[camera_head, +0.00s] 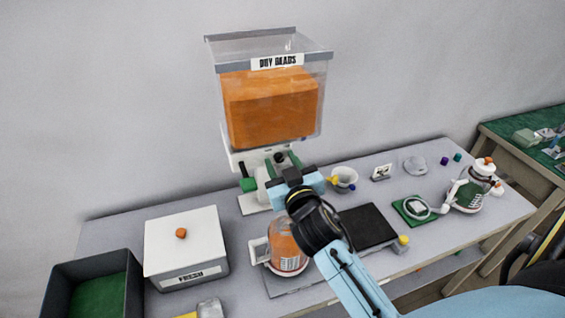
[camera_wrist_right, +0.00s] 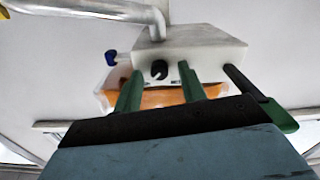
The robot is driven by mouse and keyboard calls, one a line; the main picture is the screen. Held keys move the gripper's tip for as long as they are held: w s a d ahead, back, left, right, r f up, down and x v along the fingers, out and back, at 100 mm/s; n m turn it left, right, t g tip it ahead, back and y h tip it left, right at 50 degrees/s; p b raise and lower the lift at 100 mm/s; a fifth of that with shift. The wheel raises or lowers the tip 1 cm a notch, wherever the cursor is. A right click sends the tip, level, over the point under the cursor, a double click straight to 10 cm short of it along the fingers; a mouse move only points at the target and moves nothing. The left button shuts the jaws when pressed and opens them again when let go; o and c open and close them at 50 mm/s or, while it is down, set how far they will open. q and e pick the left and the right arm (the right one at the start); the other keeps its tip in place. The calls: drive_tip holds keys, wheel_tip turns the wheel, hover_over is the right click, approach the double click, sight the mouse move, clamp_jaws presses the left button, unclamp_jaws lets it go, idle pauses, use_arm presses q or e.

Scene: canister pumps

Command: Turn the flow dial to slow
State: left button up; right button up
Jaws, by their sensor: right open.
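The flow dial, a small black knob (camera_head: 279,157), sits on the white dispenser head under the clear hopper of orange beads (camera_head: 272,105). In the right wrist view the dial (camera_wrist_right: 158,69) shows on the white housing (camera_wrist_right: 190,48), with small print beside it that I cannot read. My right gripper (camera_head: 281,165) is in front of the housing, its green fingers open. In the right wrist view the fingertips (camera_wrist_right: 160,78) lie on either side of the dial; I cannot tell whether they touch it. My left gripper is not in view.
A jar with orange contents (camera_head: 287,248) stands below my right arm. A white box (camera_head: 187,243) and dark bin (camera_head: 90,291) are at left. A lever with a green end (camera_wrist_right: 279,117) is right of the fingers. A black mat (camera_head: 368,226) and white-green canister (camera_head: 468,194) are at right.

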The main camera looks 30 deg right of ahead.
clamp_jaws()
drive_tip(key=shift+n, duration=0.3)
drive_tip(key=n+p, duration=0.1)
drive_tip(key=n, duration=0.1)
drive_tip(key=shift+n+p, duration=0.3)
drive_tip(key=shift+n, duration=0.1)
drive_tip(key=n+p, duration=0.1)
drive_tip(key=n, duration=0.3)
drive_tip(key=shift+n, duration=0.3)
drive_tip(key=n+p, duration=0.2)
drive_tip(key=n, duration=0.3)
drive_tip(key=shift+a, duration=0.1)
drive_tip(key=shift+f+n+p, duration=0.15)
drive_tip(key=shift+n+p, duration=0.25)
drive_tip(key=shift+n, duration=2)
